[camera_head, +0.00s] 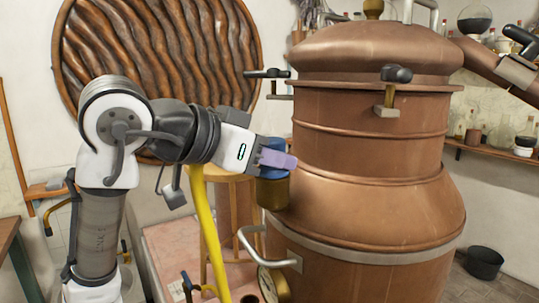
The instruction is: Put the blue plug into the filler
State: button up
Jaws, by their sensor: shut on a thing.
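The blue plug (269,173) is at the left side of the copper still. My gripper (279,159), with a pale purple finger in front, is shut on it from the left. The finger hides the middle of the plug; blue shows above and below. A brass cylinder, which looks like the filler (272,194), is directly under the plug against the still's shoulder. The plug looks upright and lined up over the filler's mouth. I cannot tell whether it is inside the mouth or only resting on top.
The big copper still (370,200) fills the right, close to my gripper. A metal handle (262,245) and a round gauge (273,284) are below the filler. A yellow pipe (208,235) rises below my arm. A wooden stool (235,205) stands behind.

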jog(key=o, duration=1.1)
jog(key=shift+f, duration=0.1)
